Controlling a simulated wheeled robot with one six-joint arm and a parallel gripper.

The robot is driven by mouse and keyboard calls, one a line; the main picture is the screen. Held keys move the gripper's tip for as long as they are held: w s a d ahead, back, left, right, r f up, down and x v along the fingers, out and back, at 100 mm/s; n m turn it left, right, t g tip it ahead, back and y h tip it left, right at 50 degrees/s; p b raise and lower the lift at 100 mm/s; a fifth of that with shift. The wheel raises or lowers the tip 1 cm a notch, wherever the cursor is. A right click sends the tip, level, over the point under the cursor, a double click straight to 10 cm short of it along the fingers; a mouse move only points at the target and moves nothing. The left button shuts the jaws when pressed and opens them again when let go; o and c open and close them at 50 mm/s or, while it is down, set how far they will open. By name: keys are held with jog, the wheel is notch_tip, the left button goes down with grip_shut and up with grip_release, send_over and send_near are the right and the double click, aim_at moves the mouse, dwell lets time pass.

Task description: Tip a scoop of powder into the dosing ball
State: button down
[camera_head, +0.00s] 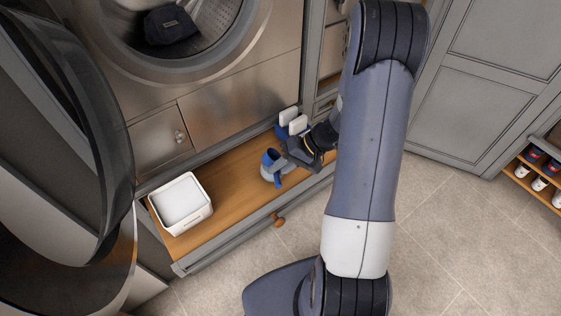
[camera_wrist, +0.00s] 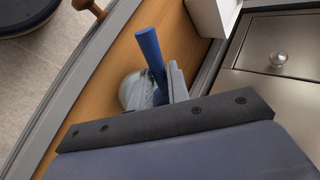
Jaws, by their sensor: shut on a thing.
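My gripper (camera_head: 284,160) is low over the right part of the drawer board, shut on the blue scoop. The scoop's straight blue handle (camera_wrist: 150,48) sticks out past the fingers (camera_wrist: 168,88) in the wrist view; its bowl is hidden there. The pale, rounded dosing ball (camera_wrist: 129,92) is partly behind the fingers. In the head view the ball (camera_head: 266,173) is close against the gripper and scoop; I cannot tell whether they touch. The white powder box (camera_head: 207,212) stands at the drawer's left, open, with white powder (camera_head: 181,202) inside. It also shows in the wrist view (camera_wrist: 207,16).
The wooden drawer board (camera_head: 232,208) is bare between box and ball. A blue holder with white pieces (camera_head: 298,124) stands behind my gripper. The washer (camera_head: 190,75) is above, with dark cloth inside; its open door (camera_head: 75,130) is at left. A shoe rack (camera_head: 540,178) is far right.

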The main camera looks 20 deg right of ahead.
jog(key=shift+a+r+h+p, duration=0.1)
jog(key=shift+r+h+p, duration=0.2)
jog(key=shift+h+p, duration=1.1)
jog(key=shift+a+r+h+p, duration=0.1)
jog(key=shift+r+h+p, duration=0.3)
jog(key=shift+p, duration=1.75)
jog(key=shift+r+p, duration=0.6)
jog(key=shift+r, duration=0.9)
